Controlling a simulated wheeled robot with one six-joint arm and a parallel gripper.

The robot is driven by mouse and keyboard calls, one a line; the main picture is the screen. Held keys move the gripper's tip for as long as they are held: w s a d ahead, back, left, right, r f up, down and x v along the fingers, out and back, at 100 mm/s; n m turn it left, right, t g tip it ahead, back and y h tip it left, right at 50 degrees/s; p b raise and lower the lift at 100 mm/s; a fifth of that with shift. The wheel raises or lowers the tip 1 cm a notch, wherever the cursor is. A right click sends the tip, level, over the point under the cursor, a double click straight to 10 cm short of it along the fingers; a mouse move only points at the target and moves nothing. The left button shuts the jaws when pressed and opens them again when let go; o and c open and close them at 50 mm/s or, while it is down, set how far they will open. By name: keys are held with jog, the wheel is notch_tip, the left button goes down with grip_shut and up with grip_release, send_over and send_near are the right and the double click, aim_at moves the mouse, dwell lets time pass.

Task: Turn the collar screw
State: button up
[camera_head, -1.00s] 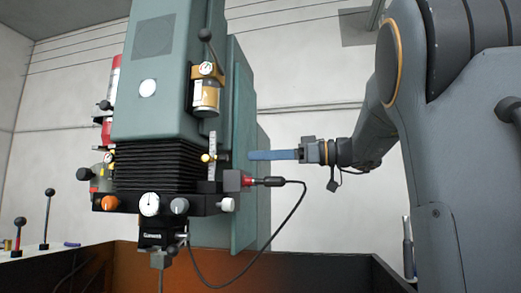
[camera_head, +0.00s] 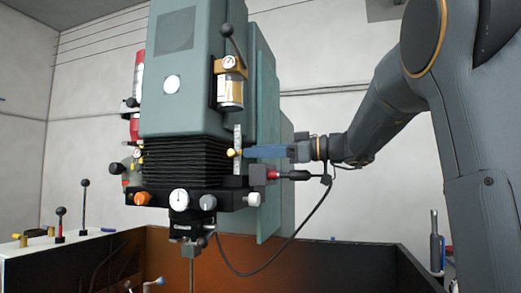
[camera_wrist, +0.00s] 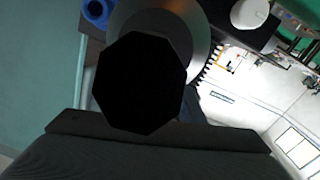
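My gripper (camera_head: 262,151), with long blue fingers, reaches in from the right in the head view. Its tips are beside a small yellow knob (camera_head: 235,152) at the foot of a vertical scale on the green machine (camera_head: 190,95). I cannot tell whether they touch it, or whether the fingers are open or shut. I cannot tell for certain which part is the collar screw. In the wrist view, a black octagonal shape (camera_wrist: 138,83) covers the middle, with a metal disc (camera_wrist: 197,40) behind it; the fingertips are not clear.
A red-ended connector (camera_head: 276,174) with a hanging black cable is just below my gripper. A lever with a black ball (camera_head: 227,31) and a canister (camera_head: 230,91) are above. A dark-walled tray (camera_head: 322,250) lies below.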

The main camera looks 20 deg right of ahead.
grip_shut()
jog(key=shift+d, duration=0.2)
jog(key=shift+a, duration=0.15)
jog(key=shift+b, duration=0.45)
